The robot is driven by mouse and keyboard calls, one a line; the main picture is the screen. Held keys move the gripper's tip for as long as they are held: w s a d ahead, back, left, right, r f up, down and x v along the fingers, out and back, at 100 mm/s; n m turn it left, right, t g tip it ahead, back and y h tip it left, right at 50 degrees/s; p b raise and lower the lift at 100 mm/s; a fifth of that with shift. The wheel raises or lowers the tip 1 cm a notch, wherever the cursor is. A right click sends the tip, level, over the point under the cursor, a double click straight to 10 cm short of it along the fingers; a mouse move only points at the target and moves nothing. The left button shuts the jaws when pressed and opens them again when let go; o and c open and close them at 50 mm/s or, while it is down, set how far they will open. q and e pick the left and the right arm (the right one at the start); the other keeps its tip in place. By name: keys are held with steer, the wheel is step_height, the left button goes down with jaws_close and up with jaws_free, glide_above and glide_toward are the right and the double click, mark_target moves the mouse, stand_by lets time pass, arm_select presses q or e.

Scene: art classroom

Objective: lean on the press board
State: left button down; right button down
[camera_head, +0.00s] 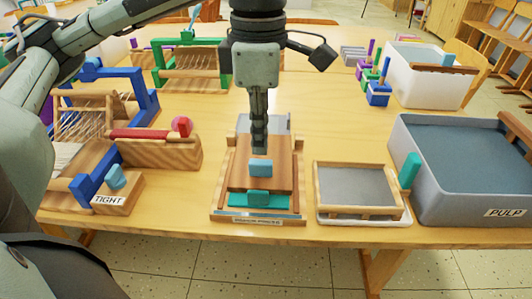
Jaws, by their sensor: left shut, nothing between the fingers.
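The press (300,208) stands at the front middle of the table, a wooden frame with a label on its front edge that is too small to read surely. Its wooden board (234,178) lies between the side rails, with a light blue block (261,168) on it. My left gripper (259,150) points straight down over the board, just behind the light blue block. Its fingers are shut and empty. I cannot tell whether the fingertips touch the board. My right gripper is not in view.
Right of the press are a framed grey screen (358,184) in a tray and a grey tub (435,213) labelled PULP. Left are a wooden base (135,190) labelled TIGHT and wooden looms (190,72). A white bin (405,85) stands back right. Bare table lies behind the screen.

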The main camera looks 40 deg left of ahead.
arm_select(q)
steer(key=shift+r+p, duration=1.2)
steer(key=shift+r, duration=1.05)
